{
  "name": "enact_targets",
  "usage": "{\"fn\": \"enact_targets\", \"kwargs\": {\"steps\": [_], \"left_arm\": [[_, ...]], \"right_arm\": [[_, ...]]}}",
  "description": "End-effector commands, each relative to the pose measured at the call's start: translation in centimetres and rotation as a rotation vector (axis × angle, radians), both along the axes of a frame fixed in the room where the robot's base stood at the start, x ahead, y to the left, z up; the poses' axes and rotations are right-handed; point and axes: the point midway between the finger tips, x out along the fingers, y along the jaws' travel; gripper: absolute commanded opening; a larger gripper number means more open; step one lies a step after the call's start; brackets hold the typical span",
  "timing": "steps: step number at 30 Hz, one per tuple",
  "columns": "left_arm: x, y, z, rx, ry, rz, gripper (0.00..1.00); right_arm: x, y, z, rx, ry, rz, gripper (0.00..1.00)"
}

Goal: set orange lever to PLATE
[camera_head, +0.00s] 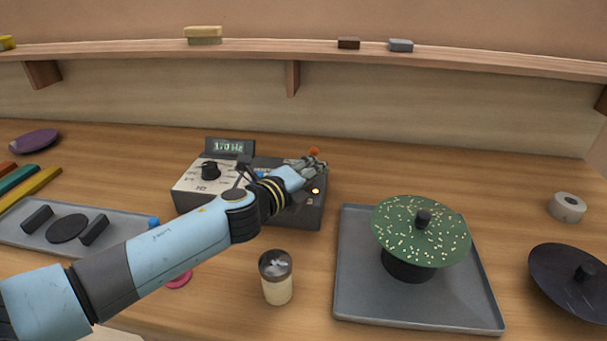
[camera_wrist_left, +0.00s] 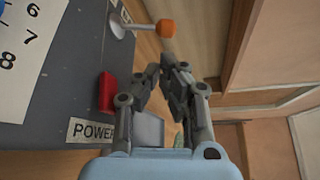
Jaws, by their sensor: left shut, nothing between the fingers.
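The orange lever (camera_head: 314,151) stands at the back right of the grey control box (camera_head: 308,216). In the left wrist view its orange knob (camera_wrist_left: 165,28) sits on a pale metal stem with a round base on the panel. My left gripper (camera_head: 316,166) is at the box's right end, just in front of the knob in the head view. In the left wrist view its fingertips (camera_wrist_left: 165,69) are shut and empty, below the knob in the picture and apart from it. A label beside the lever is mostly cut off, so I cannot read its setting. My right gripper is not in view.
A red switch (camera_wrist_left: 106,92) sits by a POWER label (camera_wrist_left: 91,130). The box carries a black dial (camera_head: 210,170) and a display (camera_head: 229,147). A grey tray (camera_head: 352,290) with a green speckled disc (camera_head: 400,220) stands right; a cup (camera_head: 277,285) stands in front.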

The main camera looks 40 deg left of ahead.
Motion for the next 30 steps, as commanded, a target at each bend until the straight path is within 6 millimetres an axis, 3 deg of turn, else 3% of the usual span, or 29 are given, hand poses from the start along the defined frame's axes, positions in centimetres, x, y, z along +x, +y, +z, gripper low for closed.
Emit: {"fn": "enact_targets", "kwargs": {"steps": [3, 9, 22, 30], "left_arm": [[1.9, 0.2, -0.3, -0.001, 0.000, 0.001, 0.00], [3.3, 0.3, -0.7, -0.001, 0.001, 0.000, 0.00], [3.5, 0.3, -0.7, -0.003, -0.001, 0.000, 0.00], [3.4, 0.5, -0.6, -0.045, -0.027, 0.002, 0.00]], "right_arm": [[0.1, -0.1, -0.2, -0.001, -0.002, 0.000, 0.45], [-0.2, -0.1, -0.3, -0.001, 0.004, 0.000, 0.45], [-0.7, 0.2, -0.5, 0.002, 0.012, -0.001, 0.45], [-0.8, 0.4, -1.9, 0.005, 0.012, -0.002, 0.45]]}}
